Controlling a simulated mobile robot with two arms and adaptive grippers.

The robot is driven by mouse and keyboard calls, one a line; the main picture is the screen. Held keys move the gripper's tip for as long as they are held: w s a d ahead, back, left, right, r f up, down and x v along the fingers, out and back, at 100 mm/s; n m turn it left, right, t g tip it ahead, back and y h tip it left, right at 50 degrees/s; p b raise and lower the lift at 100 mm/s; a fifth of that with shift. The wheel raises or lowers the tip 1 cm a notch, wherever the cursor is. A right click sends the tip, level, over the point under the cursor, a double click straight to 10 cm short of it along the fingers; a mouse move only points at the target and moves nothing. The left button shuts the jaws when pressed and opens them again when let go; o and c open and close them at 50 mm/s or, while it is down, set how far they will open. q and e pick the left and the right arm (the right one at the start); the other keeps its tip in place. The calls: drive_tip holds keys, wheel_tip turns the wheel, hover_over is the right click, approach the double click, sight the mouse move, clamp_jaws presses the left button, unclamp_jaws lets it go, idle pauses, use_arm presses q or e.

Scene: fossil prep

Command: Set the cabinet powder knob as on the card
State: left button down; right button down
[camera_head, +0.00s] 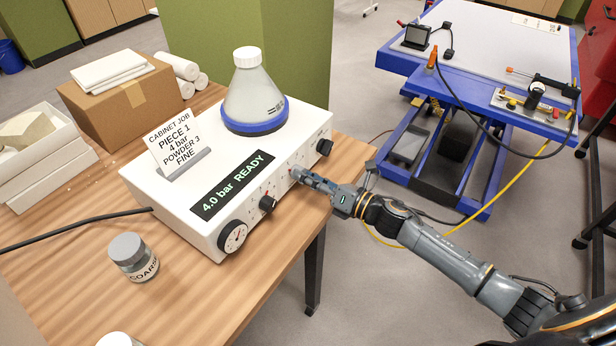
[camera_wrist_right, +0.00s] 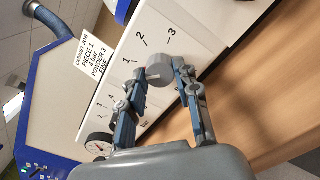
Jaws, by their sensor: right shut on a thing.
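The white cabinet (camera_head: 190,208) stands on the wooden table, its display reading "4.0 bar READY" (camera_head: 232,184). The card (camera_head: 176,138) on top reads "CABINET JOB, PIECE 1, 4 bar, POWDER 3, FINE"; it also shows in the right wrist view (camera_wrist_right: 92,52). My right gripper (camera_head: 298,173) is at the front panel, between two black knobs. In the right wrist view, its two fingers (camera_wrist_right: 162,82) are shut on a grey round knob (camera_wrist_right: 158,71) with marks 1, 2 and 3 around it. I cannot tell which mark the knob points to. My left gripper is not in view.
A black knob (camera_head: 268,203) and a pressure gauge (camera_head: 233,236) are left of my gripper; another black knob (camera_head: 324,147) is right. A cone-shaped bottle (camera_head: 253,92) stands on the cabinet. A jar labelled COARSE (camera_head: 133,257) stands in front. A blue cart (camera_head: 482,60) is at right.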

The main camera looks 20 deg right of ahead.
drive_tip(key=m, duration=0.5)
drive_tip(key=shift+r+m+p, duration=0.1)
drive_tip(key=shift+m+p, duration=0.2)
drive_tip(key=shift+p, duration=0.05)
drive_tip(key=m+p, duration=0.1)
drive_tip(key=m, duration=0.5)
drive_tip(key=m+p, duration=0.1)
drive_tip(key=m, duration=0.5)
drive_tip(key=shift+m+p, duration=0.4)
drive_tip(key=m, duration=0.5)
drive_tip(key=shift+p, duration=0.4)
drive_tip(key=shift+m, duration=0.4)
drive_tip(key=c, duration=1)
unclamp_jaws()
drive_tip(key=shift+o, duration=0.2)
drive_tip(key=v, duration=1.2)
